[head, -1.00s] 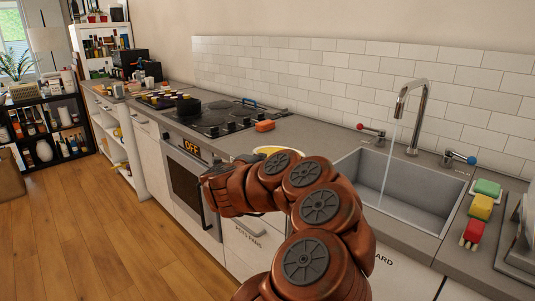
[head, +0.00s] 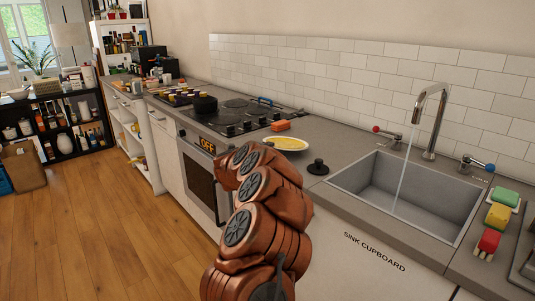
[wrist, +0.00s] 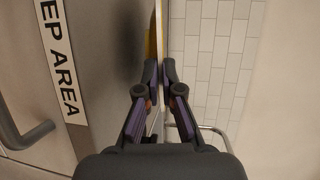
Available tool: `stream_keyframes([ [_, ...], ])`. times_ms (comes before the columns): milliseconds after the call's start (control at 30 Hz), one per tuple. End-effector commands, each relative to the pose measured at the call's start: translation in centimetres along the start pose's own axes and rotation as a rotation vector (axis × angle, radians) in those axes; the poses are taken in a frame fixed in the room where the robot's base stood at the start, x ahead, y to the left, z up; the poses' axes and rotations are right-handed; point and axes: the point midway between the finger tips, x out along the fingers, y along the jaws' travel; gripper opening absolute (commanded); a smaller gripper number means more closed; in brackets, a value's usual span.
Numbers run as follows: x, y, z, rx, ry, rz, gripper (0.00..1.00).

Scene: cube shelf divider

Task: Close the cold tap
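The cold tap (head: 476,162), with a blue knob, stands on the counter right of the spout (head: 431,122). A thin stream of water (head: 401,170) runs from the spout into the sink (head: 350,178). My gripper is hidden behind my arm in the head view.
The red-knobbed tap (head: 386,136) stands left of the spout. A black plug-like piece (head: 318,167) lies on the counter left of the sink. Sponges and a brush (head: 487,243) line the sink's right side.

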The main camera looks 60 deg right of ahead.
Motion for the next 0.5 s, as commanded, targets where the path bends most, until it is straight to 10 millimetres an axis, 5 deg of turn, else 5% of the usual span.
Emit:
stream_keyframes([
  [500, 2.3, 1.3, 1.4, -0.004, 0.002, 0.003, 0.0],
])
